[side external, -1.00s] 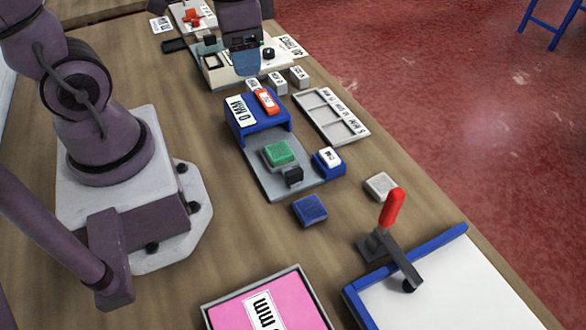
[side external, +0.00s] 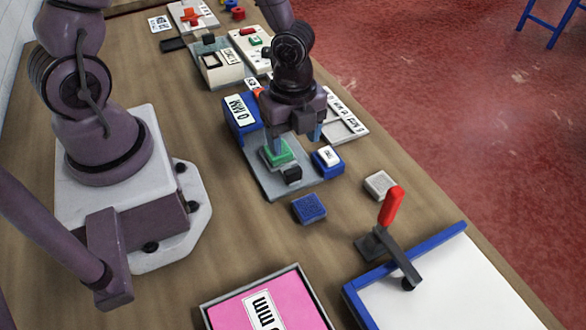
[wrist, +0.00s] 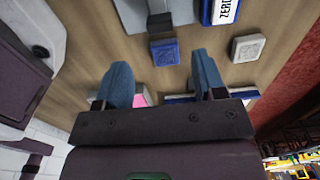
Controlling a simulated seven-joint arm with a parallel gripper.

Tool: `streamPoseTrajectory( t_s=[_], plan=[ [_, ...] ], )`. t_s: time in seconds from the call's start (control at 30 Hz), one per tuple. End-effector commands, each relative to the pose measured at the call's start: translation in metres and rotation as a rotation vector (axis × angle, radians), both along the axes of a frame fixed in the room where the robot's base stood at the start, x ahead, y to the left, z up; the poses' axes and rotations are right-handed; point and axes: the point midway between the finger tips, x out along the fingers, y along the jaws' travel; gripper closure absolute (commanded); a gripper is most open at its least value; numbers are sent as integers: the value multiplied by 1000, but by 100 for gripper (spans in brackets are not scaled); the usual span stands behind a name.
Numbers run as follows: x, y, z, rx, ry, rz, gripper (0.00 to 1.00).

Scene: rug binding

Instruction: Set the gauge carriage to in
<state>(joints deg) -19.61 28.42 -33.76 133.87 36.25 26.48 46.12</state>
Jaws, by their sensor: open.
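The gauge stands mid-table in the side view, with a blue housing (side external: 241,113) labelled "0 MM" and a grey base plate (side external: 262,180). A green block (side external: 279,152) and a black block (side external: 291,174) sit on the plate; I cannot tell which part is the carriage. A blue block with a white key (side external: 328,157) is beside the plate; in the wrist view its label reads "ZERO" (wrist: 224,10). My gripper (side external: 297,138) is open above the gauge, its fingers apart, hiding part of the housing. In the wrist view nothing is between the fingers (wrist: 163,82).
A loose blue block (side external: 310,208) and a grey block (side external: 380,185) lie nearby. A pink panel (side external: 260,305) is at the front. A labelled tray (side external: 348,125) is behind my gripper.

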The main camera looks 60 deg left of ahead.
Motion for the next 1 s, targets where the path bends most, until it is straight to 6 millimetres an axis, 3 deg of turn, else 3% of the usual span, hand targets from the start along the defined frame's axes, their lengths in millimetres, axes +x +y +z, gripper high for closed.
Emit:
streamPoseTrajectory(
  t_s=[0.2, 0.5, 0.93, 1.0],
  plan=[
    [-2, -1, -46, 1, 7, -4, 36],
    [-1, 0, -86, 1, 3, 1, 36],
    [0, 0, -95, 1, 0, 3, 36],
    [0, 0, -95, 1, 0, 3, 50]
  ],
)
